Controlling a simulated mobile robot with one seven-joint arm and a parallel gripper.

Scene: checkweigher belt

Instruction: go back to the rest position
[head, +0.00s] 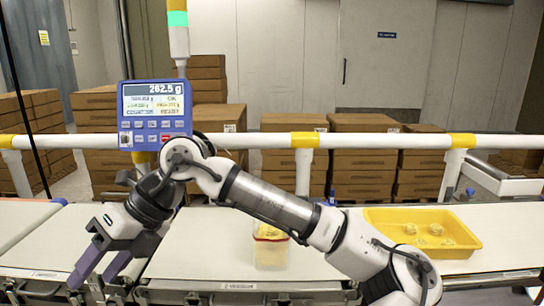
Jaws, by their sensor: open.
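My gripper (97,272) is at the lower left, in front of the gap between two white belt sections. Its two purple-grey fingers point down and left, apart, with nothing between them. My arm reaches across the middle of the view from the lower right and hides part of the belt. A clear container with a red-rimmed top and yellow contents (271,252) stands on the belt behind my arm, apart from my gripper. A blue weighing display (155,112) reads 262.5 g.
A yellow tray (465,245) with several pale round items lies on the belt at right. A white rail with yellow bands (375,140) runs behind the belt. Stacked cardboard boxes (362,172) stand beyond it. A post with a green light (178,19) rises behind the display.

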